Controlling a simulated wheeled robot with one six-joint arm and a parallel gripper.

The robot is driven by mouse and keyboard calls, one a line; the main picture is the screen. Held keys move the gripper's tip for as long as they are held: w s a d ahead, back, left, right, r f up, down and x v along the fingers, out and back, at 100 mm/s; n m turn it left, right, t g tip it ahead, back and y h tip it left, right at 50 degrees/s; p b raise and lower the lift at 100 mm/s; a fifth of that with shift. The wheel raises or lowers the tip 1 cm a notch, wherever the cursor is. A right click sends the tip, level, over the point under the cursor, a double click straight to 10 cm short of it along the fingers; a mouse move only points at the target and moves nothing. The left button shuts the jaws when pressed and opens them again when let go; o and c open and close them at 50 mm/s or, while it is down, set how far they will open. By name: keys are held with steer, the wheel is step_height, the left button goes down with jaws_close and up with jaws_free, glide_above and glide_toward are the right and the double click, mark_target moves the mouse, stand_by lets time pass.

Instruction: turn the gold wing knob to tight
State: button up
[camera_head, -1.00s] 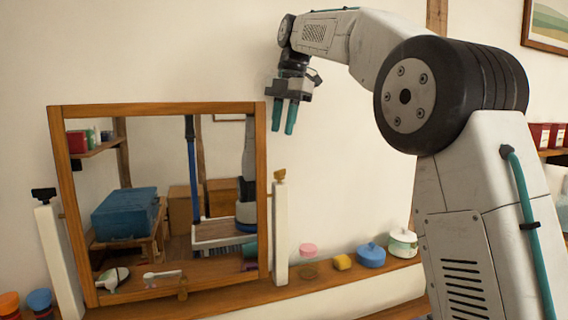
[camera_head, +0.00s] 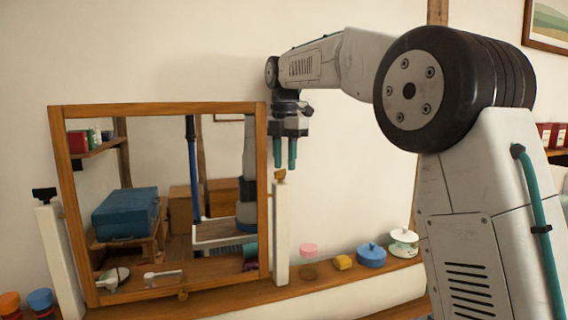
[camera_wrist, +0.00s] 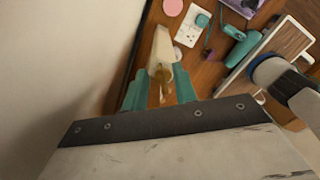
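The gold wing knob (camera_head: 280,175) sits on top of the white post (camera_head: 281,230) at the right side of the wood-framed mirror (camera_head: 259,190). My gripper (camera_head: 285,165) points straight down just above the knob, its two teal fingers apart. In the wrist view, the knob (camera_wrist: 160,74) shows between the open fingers of my gripper (camera_wrist: 160,92), above the white post (camera_wrist: 163,46). Whether a finger touches the knob cannot be told. The knob's lower part is hard to make out.
A black knob (camera_head: 44,194) tops the left post (camera_head: 58,250).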

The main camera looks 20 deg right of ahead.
steer(key=shift+f, duration=0.55)
jaws_close()
steer(key=m, duration=0.3)
steer(key=shift+s+d, duration=0.1)
steer(key=shift+s, duration=0.2)
steer(key=shift+s+m, duration=0.15)
steer(key=shift+m, duration=0.85)
steer(key=shift+s+m, duration=0.1)
steer(key=shift+m, duration=0.9)
